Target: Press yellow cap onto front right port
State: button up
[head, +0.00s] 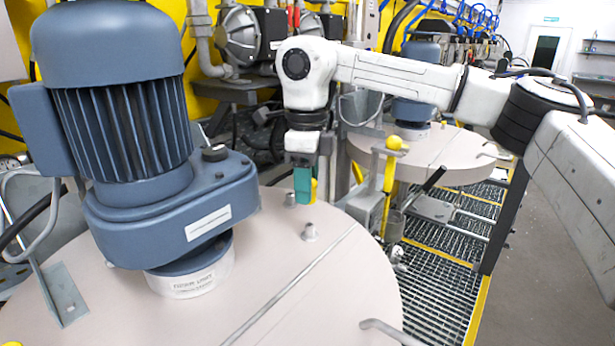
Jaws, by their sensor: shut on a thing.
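My gripper (305,188) points down above the far right part of the round drum lid (340,285). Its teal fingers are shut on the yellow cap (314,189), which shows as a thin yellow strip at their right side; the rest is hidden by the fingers. The cap appears apart from the nearer port. Whether it touches anything behind the fingers cannot be told.
A large blue motor (125,130) stands on the lid at left, close to the gripper. A yellow lever with a ball end (394,143) stands right of the gripper. A bent handle (392,330) is at the lid's front edge. Metal grating (440,285) lies at right.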

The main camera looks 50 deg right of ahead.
jog(key=shift+d+f, duration=0.3)
jog(key=shift+d, duration=0.15)
jog(key=b, duration=0.3)
send_over(310, 224)
jog(key=shift+f, duration=2.05)
jog(key=shift+f, duration=0.55)
jog(key=shift+f+b, duration=0.95)
jog(key=shift+f, duration=0.1)
jog(key=shift+s+f+b, duration=0.1)
jog(key=shift+f+b, duration=0.2)
jog(key=shift+f, duration=0.35)
jog(key=o, duration=1.1)
jog(key=shift+r, duration=0.15)
jog(key=shift+r+p, duration=1.3)
jog(key=shift+r, duration=0.7)
